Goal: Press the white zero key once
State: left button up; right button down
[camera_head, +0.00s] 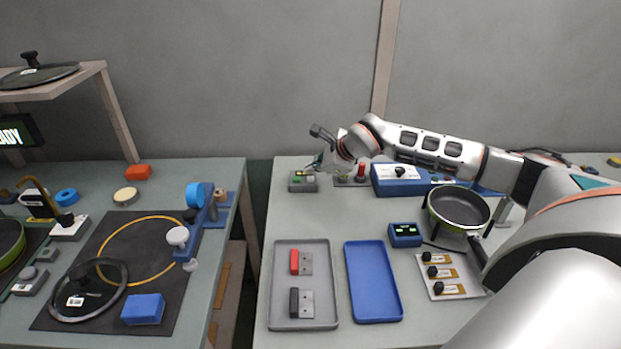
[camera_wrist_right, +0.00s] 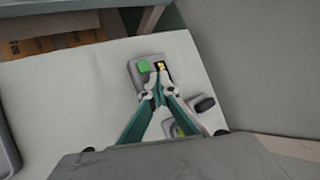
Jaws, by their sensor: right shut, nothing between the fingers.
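A small grey key box (camera_head: 302,186) stands at the back left of the right-hand table. It also shows in the wrist view (camera_wrist_right: 134,73), with a green key (camera_wrist_right: 143,66) and a dark patch with a yellow mark (camera_wrist_right: 161,66) on top. I cannot make out a white zero key; my fingertips cover part of the box. My right gripper (camera_wrist_right: 153,90) is shut and empty, its tips over the near part of the box. I cannot tell whether they touch it. In the head view the right gripper (camera_head: 318,163) is just above the box. My left gripper is out of view.
A second grey box (camera_wrist_right: 182,127) sits close beside the fingers, next to a dark rounded piece (camera_wrist_right: 204,103). A blue box (camera_head: 398,186) stands to the right. A grey tray (camera_head: 272,290), a blue tray (camera_head: 373,285) and a pan (camera_head: 459,207) lie nearer.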

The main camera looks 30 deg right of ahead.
aim_at(312, 179)
dwell(0.3)
jog(key=shift+f+b, duration=0.3)
jog(key=shift+f, duration=0.15)
jog(key=shift+f+b, duration=0.3)
jog(key=shift+f, duration=0.2)
dwell(0.7)
jog(key=shift+r, duration=0.1)
jog(key=shift+r+p, duration=0.55)
jog(key=shift+r, duration=0.3)
jog(key=shift+r+p, duration=1.6)
jog(key=shift+r, duration=0.95)
jog(key=shift+f, duration=0.1)
